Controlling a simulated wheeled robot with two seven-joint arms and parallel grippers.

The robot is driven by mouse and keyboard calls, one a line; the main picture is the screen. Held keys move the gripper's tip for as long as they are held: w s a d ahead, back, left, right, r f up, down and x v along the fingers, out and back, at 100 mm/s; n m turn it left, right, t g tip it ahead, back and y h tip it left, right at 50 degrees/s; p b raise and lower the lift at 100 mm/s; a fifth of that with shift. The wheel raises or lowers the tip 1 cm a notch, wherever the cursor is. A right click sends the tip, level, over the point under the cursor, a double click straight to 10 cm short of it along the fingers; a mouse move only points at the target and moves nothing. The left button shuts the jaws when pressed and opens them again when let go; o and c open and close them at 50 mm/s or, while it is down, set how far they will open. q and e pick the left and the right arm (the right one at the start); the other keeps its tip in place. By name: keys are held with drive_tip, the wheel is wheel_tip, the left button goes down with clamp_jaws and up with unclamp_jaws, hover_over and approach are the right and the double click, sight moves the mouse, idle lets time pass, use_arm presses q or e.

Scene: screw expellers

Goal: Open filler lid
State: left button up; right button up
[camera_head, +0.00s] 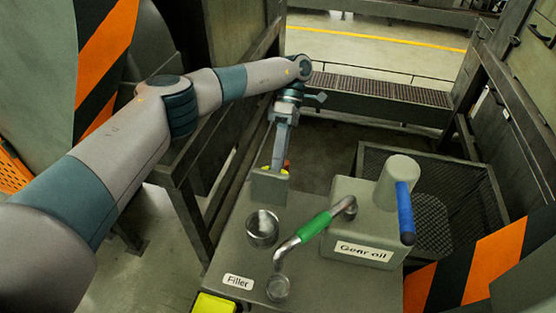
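The filler is a round metal-rimmed opening (262,228) in a grey top panel, with its inside showing. A flat grey plate (270,187), which looks like the filler lid, stands roughly upright just behind the opening. A white "Filler" label (238,282) is nearer the front. My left arm reaches over from the left, and my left gripper (277,163) points down at the plate's upper edge. The plate hides its fingertips, so I cannot tell whether it touches or grips the plate. My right gripper is not in view.
A grey "Gear oil" can (345,240) with a blue handle (405,212) stands to the right. A bent pipe with a green grip (314,227) rises beside the opening. A mesh basket (480,190) is behind the can. A yellow block (214,303) is at the bottom edge.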

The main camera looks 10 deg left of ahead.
use_arm(q)
drive_tip(key=shift+o, duration=1.1)
drive_tip(key=shift+w+f, duration=0.15)
drive_tip(key=shift+f, duration=0.45)
drive_tip(key=shift+w+r, duration=0.2)
drive_tip(key=shift+w, duration=0.05)
drive_tip(key=shift+r, duration=0.2)
